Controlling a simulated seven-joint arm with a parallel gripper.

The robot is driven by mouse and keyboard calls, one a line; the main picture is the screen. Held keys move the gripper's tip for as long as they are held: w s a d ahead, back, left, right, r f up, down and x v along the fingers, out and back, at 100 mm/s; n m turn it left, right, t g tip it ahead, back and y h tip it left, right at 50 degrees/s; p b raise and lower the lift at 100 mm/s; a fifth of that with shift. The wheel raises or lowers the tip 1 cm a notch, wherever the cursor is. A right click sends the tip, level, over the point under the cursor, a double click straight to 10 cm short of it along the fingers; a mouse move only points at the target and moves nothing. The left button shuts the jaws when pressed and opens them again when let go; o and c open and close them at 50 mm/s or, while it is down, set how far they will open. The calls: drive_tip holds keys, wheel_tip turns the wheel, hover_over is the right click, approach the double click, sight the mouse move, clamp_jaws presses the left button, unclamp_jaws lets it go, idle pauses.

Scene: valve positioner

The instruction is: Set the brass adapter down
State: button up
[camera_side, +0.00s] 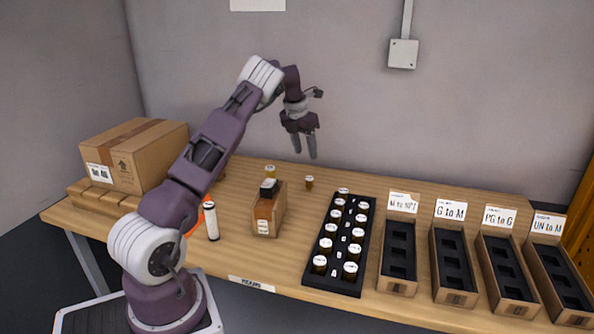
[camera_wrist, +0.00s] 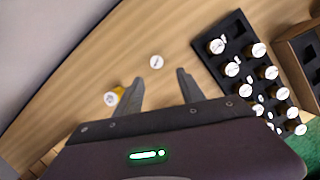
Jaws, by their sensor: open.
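My gripper (camera_side: 305,156) is open and empty, high above the back of the table; it also shows in the wrist view (camera_wrist: 163,84). A small brownish, brass-like piece with a white top (camera_side: 309,183) stands upright on the table below it. A yellowish piece with a white top (camera_side: 270,171) stands to its left near the back edge. In the wrist view, one white-topped piece (camera_wrist: 156,62) lies between and beyond the fingertips, and a yellow one (camera_wrist: 113,96) shows beside the left finger. I cannot tell for sure which is the brass adapter.
A black tray (camera_side: 313,283) of white-topped pieces stands right of centre. Several labelled bins (camera_side: 397,285) line the right side. A small cardboard box (camera_side: 267,227) with a dark-topped item and a white cylinder (camera_side: 211,222) stand at the front left. A large carton (camera_side: 133,155) is at the left.

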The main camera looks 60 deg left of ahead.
drive_tip(key=s+d+r+m+t+h, duration=0.1)
drive_tip(key=s+d+r+m, duration=0.2)
drive_tip(key=d+r+m, duration=0.45)
drive_tip(key=s+d+r+m, duration=0.2)
drive_tip(key=d+r+m, duration=0.2)
drive_tip(key=d, duration=0.6)
drive_tip(key=s+d+r+m+t+h, duration=0.1)
drive_tip(key=s+d+r+m, duration=0.2)
drive_tip(key=d+r+m, duration=0.45)
drive_tip(key=s+d+f+m, duration=0.1)
drive_tip(key=s+d+m, duration=1)
drive_tip(key=s+d, duration=0.2)
drive_tip(key=s+d+f+m, duration=0.3)
drive_tip(key=s+f+m, duration=0.2)
drive_tip(key=s+m, duration=0.4)
drive_tip(key=shift+s+d+m+t+y, duration=0.3)
drive_tip(key=shift+s+m+y, duration=0.1)
drive_tip(key=shift+s, duration=0.35)
